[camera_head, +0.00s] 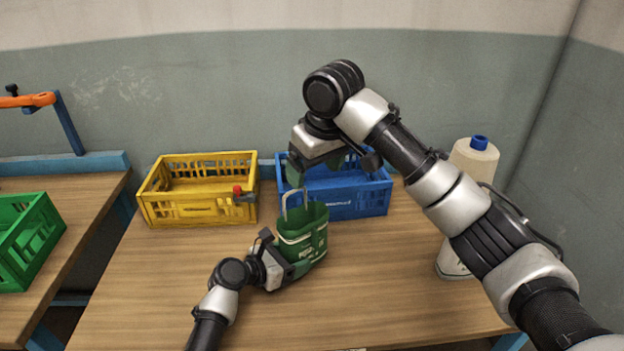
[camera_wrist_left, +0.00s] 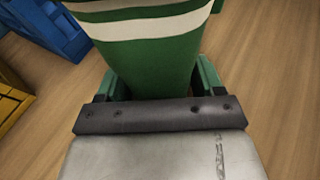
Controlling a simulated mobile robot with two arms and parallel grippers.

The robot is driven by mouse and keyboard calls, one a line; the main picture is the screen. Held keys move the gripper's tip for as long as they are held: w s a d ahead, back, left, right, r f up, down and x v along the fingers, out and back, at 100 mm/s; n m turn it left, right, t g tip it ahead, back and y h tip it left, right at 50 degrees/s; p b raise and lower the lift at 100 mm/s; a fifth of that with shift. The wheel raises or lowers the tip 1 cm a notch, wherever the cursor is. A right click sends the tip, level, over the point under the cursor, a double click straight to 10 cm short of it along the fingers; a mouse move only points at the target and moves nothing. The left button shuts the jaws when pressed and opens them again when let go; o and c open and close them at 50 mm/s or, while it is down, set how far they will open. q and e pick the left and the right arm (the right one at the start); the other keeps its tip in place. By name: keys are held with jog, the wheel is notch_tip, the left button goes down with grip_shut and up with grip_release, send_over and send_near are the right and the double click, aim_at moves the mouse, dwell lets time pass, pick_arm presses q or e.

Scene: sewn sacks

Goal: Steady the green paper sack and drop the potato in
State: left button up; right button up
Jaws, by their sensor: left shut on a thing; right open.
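The green paper sack (camera_head: 308,236) stands upright on the wooden table, with a white band, pale lettering and a light loop handle at its top. My left gripper (camera_head: 292,268) is shut on the lower part of the sack. In the left wrist view the sack (camera_wrist_left: 150,60) rises between its two green fingers. My right gripper (camera_head: 303,174) is open, just above and behind the sack's mouth, in front of the blue crate. I see no potato in either view.
A yellow crate (camera_head: 198,211) and a blue crate (camera_head: 358,204) stand behind the sack. A green crate (camera_head: 28,250) is on another table at left. The table's front is mostly clear.

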pick_arm(q)
jog(key=o, duration=0.7)
jog(key=shift+o, duration=0.2)
